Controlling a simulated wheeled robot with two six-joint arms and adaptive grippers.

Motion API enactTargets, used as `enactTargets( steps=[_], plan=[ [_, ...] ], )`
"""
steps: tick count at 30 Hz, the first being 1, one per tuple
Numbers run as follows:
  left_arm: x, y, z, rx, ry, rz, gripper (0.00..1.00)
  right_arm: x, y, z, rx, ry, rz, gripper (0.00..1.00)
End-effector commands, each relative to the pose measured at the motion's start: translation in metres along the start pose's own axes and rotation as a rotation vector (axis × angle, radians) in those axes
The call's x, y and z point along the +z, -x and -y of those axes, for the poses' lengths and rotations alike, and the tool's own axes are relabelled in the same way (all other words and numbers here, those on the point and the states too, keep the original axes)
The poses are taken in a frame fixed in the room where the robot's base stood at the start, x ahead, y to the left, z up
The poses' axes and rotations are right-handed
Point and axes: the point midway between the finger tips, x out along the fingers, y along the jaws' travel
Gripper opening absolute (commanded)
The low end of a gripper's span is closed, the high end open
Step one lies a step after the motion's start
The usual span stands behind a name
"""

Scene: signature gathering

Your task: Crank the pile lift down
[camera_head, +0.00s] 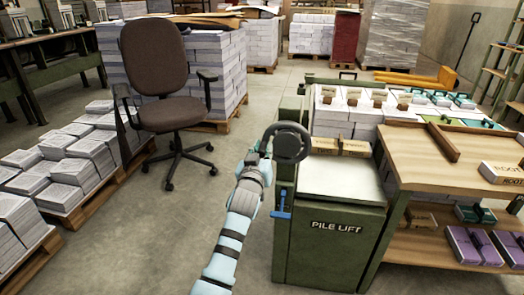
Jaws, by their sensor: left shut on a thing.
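The pile lift (331,245) is a green cabinet lettered "PILE LIFT" with a pale top plate (342,180). A dark round crank wheel (304,142) stands at its upper left side, above a green post. My left arm reaches up from the bottom of the view. My left gripper (268,146) is shut at the left side of the wheel, on its rim or handle; the exact contact is small and partly hidden. A blue lever or clamp (284,204) sits on the post below the wheel. My right gripper is not in view.
A wooden workbench (440,172) stands close on the right, with boxes and stacks behind the lift. A brown office chair (155,75) stands at the left. Paper stacks (75,165) on pallets line the left side. Open floor lies between them and the lift.

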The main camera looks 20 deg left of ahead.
Motion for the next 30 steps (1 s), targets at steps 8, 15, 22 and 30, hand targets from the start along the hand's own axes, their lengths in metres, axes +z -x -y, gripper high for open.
enactTargets(
  steps=[8, 15, 22, 30],
  plan=[
    [0.003, 0.000, 0.001, -0.002, -0.002, 0.005, 0.41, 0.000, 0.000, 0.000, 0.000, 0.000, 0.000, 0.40],
    [-0.005, 0.000, -0.001, -0.001, -0.001, 0.001, 0.41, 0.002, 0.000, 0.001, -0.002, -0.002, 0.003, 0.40],
    [-0.058, 0.000, -0.010, -0.001, -0.001, -0.002, 0.41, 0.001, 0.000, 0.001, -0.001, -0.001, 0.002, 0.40],
    [-0.096, 0.000, -0.017, -0.002, -0.002, 0.005, 0.41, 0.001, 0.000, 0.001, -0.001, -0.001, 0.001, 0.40]
  ],
)
